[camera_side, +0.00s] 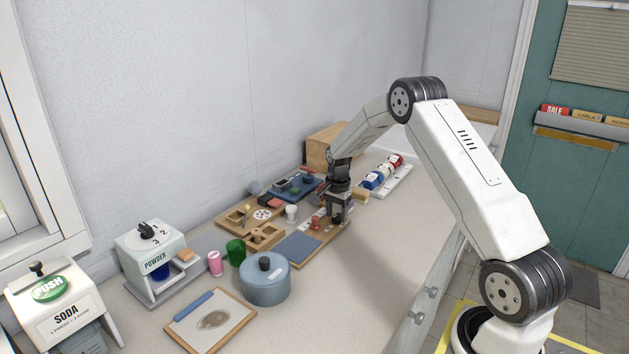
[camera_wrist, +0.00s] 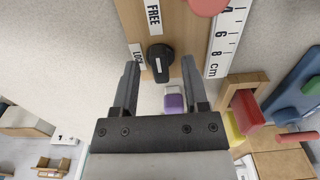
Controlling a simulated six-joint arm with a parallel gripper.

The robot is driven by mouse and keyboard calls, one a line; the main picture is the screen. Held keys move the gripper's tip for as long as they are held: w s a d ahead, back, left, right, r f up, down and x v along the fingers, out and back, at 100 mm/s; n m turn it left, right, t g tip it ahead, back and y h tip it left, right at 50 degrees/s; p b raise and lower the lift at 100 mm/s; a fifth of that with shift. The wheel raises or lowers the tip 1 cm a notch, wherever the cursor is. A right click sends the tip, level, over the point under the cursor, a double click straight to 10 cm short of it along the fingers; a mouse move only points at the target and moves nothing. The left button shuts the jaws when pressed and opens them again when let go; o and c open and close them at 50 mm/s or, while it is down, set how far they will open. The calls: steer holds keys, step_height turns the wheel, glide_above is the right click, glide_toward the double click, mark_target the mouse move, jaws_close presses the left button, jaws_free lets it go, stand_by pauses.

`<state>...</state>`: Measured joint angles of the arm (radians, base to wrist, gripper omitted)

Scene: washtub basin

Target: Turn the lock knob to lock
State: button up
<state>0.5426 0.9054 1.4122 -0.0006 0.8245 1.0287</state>
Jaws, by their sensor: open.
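The lock knob (camera_wrist: 160,58) is black, with a round head and a narrower tail, on a wooden board (camera_wrist: 182,25). In the wrist view a FREE label (camera_wrist: 153,15) lies beyond it and a LOCK label (camera_wrist: 136,56) lies at its left. My gripper (camera_wrist: 161,66) is open, and the knob appears between its two fingertips; I cannot tell whether they touch it. I cannot tell which label the knob points at. In the side view my gripper (camera_side: 338,220) points down over the board, and the knob is hidden or too small to make out.
A ruler strip (camera_wrist: 226,40) and a red round part (camera_wrist: 207,5) lie right of the knob. A purple-and-white block (camera_wrist: 174,101) shows between the fingers. A blue-grey pot (camera_side: 264,285) stands nearer the side camera. The counter right of the board is clear.

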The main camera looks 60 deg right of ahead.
jaws_close()
